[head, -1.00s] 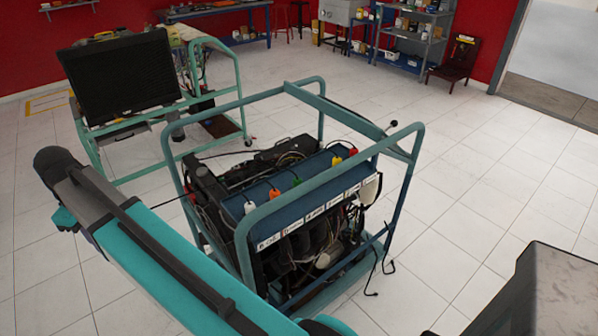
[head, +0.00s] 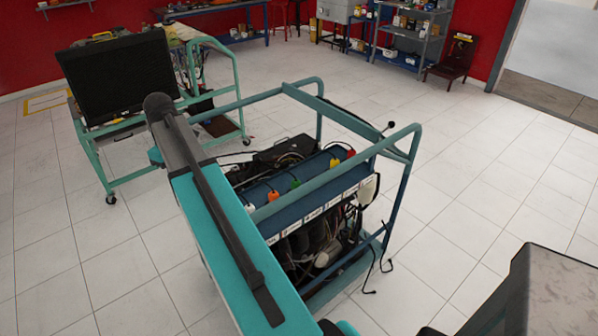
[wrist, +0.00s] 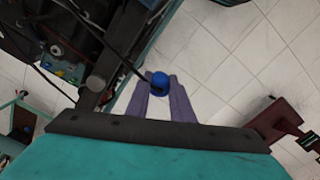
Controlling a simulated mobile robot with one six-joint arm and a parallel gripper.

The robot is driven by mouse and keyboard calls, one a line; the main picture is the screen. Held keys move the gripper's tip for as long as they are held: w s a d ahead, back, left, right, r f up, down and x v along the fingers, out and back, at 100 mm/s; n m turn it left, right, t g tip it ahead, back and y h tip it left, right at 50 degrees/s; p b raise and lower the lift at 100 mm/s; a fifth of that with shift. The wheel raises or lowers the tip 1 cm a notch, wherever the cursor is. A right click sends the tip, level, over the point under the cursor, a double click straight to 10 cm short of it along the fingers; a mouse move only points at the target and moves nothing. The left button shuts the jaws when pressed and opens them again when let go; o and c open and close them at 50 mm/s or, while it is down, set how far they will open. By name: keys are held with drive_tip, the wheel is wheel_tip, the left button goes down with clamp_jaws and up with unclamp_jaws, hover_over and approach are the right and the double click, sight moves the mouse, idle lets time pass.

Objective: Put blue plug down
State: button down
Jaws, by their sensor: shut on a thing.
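The blue plug (wrist: 159,81) is between the fingertips of my gripper (wrist: 160,88) in the wrist view. The gripper's two purple fingers are shut on it. A dark cable runs from near the plug toward the engine trainer at the upper left. In the head view, the engine trainer (head: 318,205) carries a blue panel with orange (head: 273,195), green (head: 295,182), yellow (head: 334,162) and red (head: 351,153) plugs along its top. My arm covers the panel's left end there, and neither my gripper nor the blue plug shows.
The trainer's teal tube frame (head: 404,200) surrounds the engine, with rails above the panel. Loose black cables (head: 372,280) hang at its right side. A second trainer with a black screen (head: 115,76) stands behind at the left. White tiled floor is clear at right.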

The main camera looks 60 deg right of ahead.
drive_tip(key=s+d+r+m+p, duration=0.1)
drive_tip(key=s+d+m, duration=0.1)
drive_tip(key=s+d, duration=0.5)
drive_tip(key=s+d+r+m+p, duration=0.1)
drive_tip(key=s+d+r, duration=0.1)
drive_tip(key=s+d, duration=0.6)
drive_tip(key=s+d+r+m+p, duration=0.1)
drive_tip(key=s+d, duration=0.7)
drive_tip(key=d, duration=0.9)
drive_tip(key=shift+r+m, duration=0.4)
drive_tip(key=shift+m, duration=0.4)
drive_tip(key=p, duration=0.2)
hover_over(302, 172)
drive_tip(key=shift+f, duration=3.15)
drive_tip(key=shift+a+f, duration=0.1)
drive_tip(key=shift+f, duration=0.05)
drive_tip(key=shift+f+p, duration=0.65)
drive_tip(key=shift+f, duration=1.1)
drive_tip(key=shift+f, duration=0.15)
